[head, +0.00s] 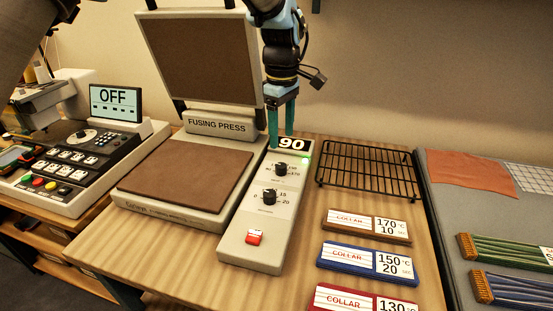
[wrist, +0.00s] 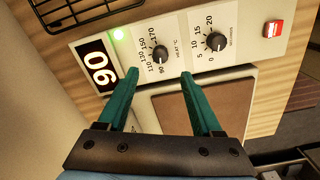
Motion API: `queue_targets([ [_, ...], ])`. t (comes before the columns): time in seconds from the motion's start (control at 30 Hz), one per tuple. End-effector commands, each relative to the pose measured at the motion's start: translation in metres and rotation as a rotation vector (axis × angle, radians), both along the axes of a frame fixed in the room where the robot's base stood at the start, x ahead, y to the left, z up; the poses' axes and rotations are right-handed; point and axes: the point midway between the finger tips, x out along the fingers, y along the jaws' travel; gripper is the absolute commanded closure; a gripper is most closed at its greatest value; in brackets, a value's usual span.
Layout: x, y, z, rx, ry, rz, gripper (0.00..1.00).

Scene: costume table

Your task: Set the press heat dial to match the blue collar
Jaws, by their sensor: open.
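The fusing press (head: 217,124) stands open, its control panel (head: 238,247) on the right side. The heat dial (head: 281,169) is a black knob; it also shows in the wrist view (wrist: 160,53), with a scale from 90 to 170. The display (head: 291,144) reads 90. The blue collar (head: 352,277) lies flat on the table, its label reading 150 °C and 20 sec. My gripper (head: 281,140) is over the display end of the panel. In the wrist view, my gripper's (wrist: 159,74) teal fingers are open and empty, apart, just short of the heat dial.
A seconds dial (head: 269,195) and a red switch (head: 254,237) are on the same panel. A green light (wrist: 119,34) glows by the display. A black wire rack (head: 365,170) stands to the right. Brown (head: 347,233) and red collars (head: 345,306) flank the blue one. A machine at left reads OFF (head: 115,102).

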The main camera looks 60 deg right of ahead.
Motion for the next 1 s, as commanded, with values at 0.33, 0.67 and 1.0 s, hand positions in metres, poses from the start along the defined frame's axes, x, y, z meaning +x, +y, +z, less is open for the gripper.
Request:
queue_targets([
  [0.33,0.001,0.001,-0.062,0.004,0.0,0.0,0.33],
  [0.67,0.001,0.0,-0.09,0.0,0.001,-0.001,0.33],
  [1.0,0.001,-0.001,-0.091,-0.001,0.0,0.0,0.43],
])
